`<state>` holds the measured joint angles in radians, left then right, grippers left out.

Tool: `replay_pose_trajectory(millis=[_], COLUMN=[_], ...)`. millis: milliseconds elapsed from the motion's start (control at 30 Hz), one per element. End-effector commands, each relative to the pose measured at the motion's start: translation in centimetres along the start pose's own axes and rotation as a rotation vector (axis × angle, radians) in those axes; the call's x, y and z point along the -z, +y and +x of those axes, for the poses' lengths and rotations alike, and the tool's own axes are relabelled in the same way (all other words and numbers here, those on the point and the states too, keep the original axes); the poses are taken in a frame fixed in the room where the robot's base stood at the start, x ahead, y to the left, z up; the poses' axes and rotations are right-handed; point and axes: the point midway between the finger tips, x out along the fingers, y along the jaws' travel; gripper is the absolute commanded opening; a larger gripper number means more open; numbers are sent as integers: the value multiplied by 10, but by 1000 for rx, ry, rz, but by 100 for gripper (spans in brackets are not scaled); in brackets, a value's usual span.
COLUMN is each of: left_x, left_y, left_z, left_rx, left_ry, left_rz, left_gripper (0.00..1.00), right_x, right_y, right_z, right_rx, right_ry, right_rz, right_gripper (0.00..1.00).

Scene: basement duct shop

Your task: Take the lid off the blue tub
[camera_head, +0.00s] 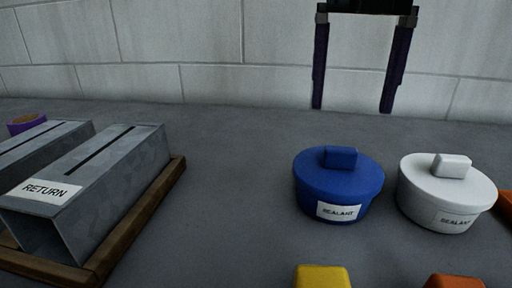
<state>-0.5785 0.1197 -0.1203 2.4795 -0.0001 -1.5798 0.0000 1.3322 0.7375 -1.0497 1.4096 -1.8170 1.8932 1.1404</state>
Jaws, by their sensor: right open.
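My right gripper (352,108) is at the top of the view, open and empty. Its two dark fingers point down, wide apart, behind and above the blue tub, not touching it. My left gripper is not in view.
A white sealant tub (445,205) with its own lid stands close on the right. A metal duct piece (100,170) marked "RETURN" lies in a wooden tray (145,225) at left. Yellow (323,277) and orange (453,282) things show at the front edge. A block wall (200,50) is behind.

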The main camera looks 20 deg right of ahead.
Motion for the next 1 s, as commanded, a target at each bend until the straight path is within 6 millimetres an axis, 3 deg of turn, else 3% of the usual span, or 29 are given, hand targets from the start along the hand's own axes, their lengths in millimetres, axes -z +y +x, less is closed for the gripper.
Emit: replay_pose_trajectory(millis=[500, 800, 1000], left_x=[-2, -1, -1], left_y=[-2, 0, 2], left_z=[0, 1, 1], left_rx=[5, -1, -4], left_ry=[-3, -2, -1], left_rz=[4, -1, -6], left_gripper=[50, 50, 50], right_x=[2, 2, 2], right_y=[2, 3, 3], right_z=[68, 75, 75], right_rx=[-1, -4, -5], right_ry=[4, 1, 1], right_rz=[-4, -6, -5], right_gripper=[90, 90, 70])
